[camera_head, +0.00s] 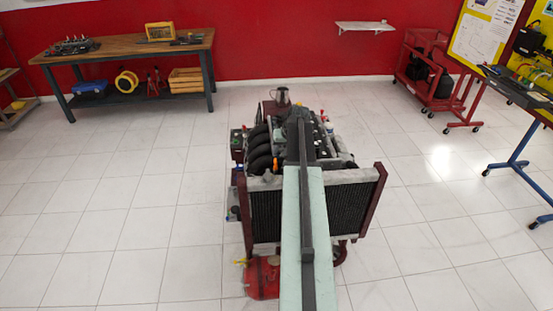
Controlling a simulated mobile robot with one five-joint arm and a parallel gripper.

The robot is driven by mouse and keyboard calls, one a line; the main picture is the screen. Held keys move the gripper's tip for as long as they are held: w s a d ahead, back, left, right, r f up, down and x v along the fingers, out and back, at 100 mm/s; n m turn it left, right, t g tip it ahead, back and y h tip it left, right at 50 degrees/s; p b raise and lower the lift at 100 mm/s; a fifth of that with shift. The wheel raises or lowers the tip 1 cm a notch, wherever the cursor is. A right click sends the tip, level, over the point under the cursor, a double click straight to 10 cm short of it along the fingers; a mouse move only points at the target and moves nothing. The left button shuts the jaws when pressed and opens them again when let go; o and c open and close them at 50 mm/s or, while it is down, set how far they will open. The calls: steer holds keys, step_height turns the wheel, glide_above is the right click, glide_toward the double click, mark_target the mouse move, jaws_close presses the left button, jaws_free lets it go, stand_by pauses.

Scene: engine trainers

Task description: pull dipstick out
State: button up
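The engine trainer (262,145) stands in the middle of the floor, with its radiator (280,212) facing me. Several thick black curved pipes run along the engine's left side. A small orange piece (275,163) sticks up just behind the radiator's top edge, left of my arm; I cannot tell if it is the dipstick handle. My arm reaches forward over the radiator and covers the middle of the engine. The dark end of my arm, with my gripper (298,118), is over the engine's far half. Its fingers cannot be made out, nor anything held in them.
A red part (263,276) lies low at the trainer's front. A wooden workbench (125,47) stands at the back left, a red cart (432,75) at the back right, and a blue-legged table (520,92) at the right. The tiled floor around the trainer is clear.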

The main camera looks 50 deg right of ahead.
steer(key=b+x, duration=0.7)
steer(key=x, duration=0.1)
steer(key=shift+r, duration=0.1)
jaws_close()
stand_by(1.3)
